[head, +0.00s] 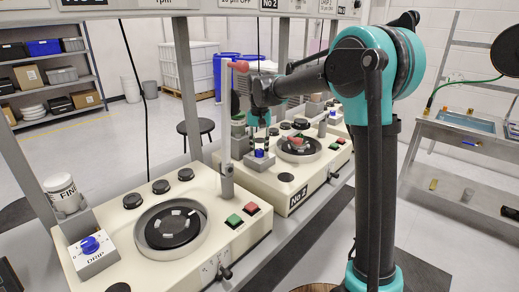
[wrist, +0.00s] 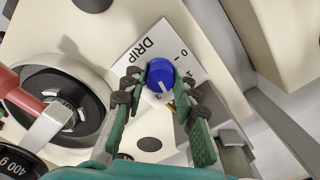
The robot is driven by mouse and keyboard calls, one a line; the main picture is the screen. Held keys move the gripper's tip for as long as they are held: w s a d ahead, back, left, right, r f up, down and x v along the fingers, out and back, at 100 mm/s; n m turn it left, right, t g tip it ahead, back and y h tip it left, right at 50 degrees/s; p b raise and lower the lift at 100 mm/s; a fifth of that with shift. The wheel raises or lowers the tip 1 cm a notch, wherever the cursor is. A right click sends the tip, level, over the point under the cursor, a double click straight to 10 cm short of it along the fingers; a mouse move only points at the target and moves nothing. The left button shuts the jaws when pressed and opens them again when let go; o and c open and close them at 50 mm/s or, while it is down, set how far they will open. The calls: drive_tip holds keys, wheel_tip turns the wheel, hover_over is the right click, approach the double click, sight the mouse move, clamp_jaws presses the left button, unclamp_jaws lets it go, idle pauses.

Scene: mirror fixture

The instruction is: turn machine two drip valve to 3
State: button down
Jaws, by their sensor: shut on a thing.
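The drip valve of machine two is a round blue knob (wrist: 159,73) on a white plate (wrist: 136,44) lettered DRIP, in the wrist view. My gripper (wrist: 159,80) is shut on the knob, with one green finger on each side. The knob's white pointer line is toward the lower side of the picture, near a digit that looks like 3; the exact setting is hard to read. In the head view my gripper (head: 260,141) is over the far cream machine (head: 284,187), labelled No 2, with the blue knob (head: 259,153) just below it.
A nearer cream machine (head: 130,217) has its own blue drip knob (head: 90,244). Machine two's round plate (wrist: 75,110) lies left of the knob in the wrist view, with a red-handled arm (wrist: 25,110) and a 400 g weight (wrist: 22,160) close by. A metal post (head: 226,181) stands between the machines.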

sight(259, 150)
drive_tip(key=m, duration=0.5)
drive_tip(key=shift+m, duration=0.4)
idle(0.4)
drive_tip(key=c, duration=1.2)
unclamp_jaws()
drive_tip(key=shift+r, duration=0.1)
wheel_tip(259, 150, up, 12)
drive_tip(key=shift+f, duration=0.1)
